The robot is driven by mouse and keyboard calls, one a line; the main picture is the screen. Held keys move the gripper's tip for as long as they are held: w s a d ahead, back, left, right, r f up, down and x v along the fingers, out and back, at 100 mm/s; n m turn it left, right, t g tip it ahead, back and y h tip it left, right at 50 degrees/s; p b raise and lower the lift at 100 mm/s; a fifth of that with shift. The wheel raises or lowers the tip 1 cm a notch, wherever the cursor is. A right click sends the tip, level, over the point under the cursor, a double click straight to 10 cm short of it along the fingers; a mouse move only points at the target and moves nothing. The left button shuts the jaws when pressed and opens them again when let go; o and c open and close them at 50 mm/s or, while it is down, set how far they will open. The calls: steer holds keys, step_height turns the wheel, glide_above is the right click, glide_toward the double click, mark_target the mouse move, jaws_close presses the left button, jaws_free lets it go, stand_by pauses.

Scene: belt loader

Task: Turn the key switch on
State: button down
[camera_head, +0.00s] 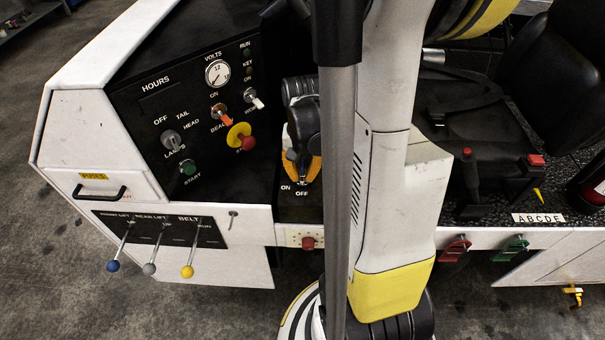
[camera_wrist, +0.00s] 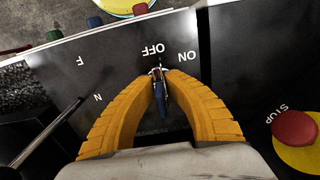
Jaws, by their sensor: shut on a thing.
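The key switch sits on a black panel with ON and OFF labels. In the wrist view its key (camera_wrist: 162,104), blue with a metal upper part, stands between the orange fingertips. The key lies just below the OFF label, with ON up to its right. My gripper (camera_wrist: 158,82) is shut on the key. In the head view my gripper (camera_head: 301,176) is at the panel just above the ON and OFF labels, and its fingers and wrist hide most of the key. I cannot tell the exact turn of the key.
The control panel (camera_head: 150,135) on the left carries a red stop button (camera_head: 248,143), knobs and a volt gauge (camera_head: 218,73). Below are lift levers with coloured balls (camera_head: 187,271). A red knob (camera_head: 308,242) is below the key panel. A seat (camera_head: 555,60) is at the right.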

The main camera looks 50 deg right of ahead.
steer(key=shift+m, duration=0.3)
steer(key=shift+w+m+b, duration=0.1)
steer(key=shift+m+b, duration=0.2)
steer(key=shift+m, duration=2.2)
steer(key=shift+w+m, duration=0.1)
steer(key=shift+m, duration=3.1)
steer(key=c, duration=1.4)
jaws_free()
